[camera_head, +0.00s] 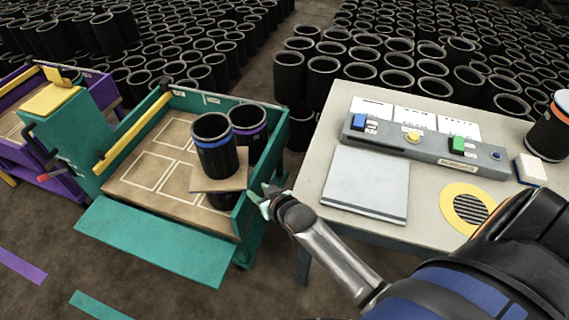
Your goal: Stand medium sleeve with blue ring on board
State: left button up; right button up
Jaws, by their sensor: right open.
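A black sleeve with a blue ring (215,158) stands upright, its base at a small brown board (234,181). Part of another black sleeve (222,202) shows under that board. A black sleeve with a purple ring (256,139) stands just behind and to the right. These are in the teal cart (190,246), whose wooden floor (133,193) has pale outlined rectangles. My right gripper (266,201) is open at the cart's right wall, right of and apart from the blue-ringed sleeve. Its fingers look empty. My left gripper is out of view.
A grey table (318,187) on the right holds a white plate (367,182), a button box (428,146), a yellow ringed grille (449,202) and an orange-ringed sleeve (548,136). A purple cart (62,184) stands at left. Many black sleeves fill the background. The cart floor's left half is clear.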

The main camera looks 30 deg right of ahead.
jog(key=s+a+f+n+g+y, duration=0.1)
jog(key=s+a+f, duration=0.1)
jog(key=s, duration=0.8)
jog(key=s+a+f+n+g+y, duration=0.1)
jog(key=s+f, duration=0.3)
jog(key=s, duration=0.7)
jog(key=shift+a, duration=0.85)
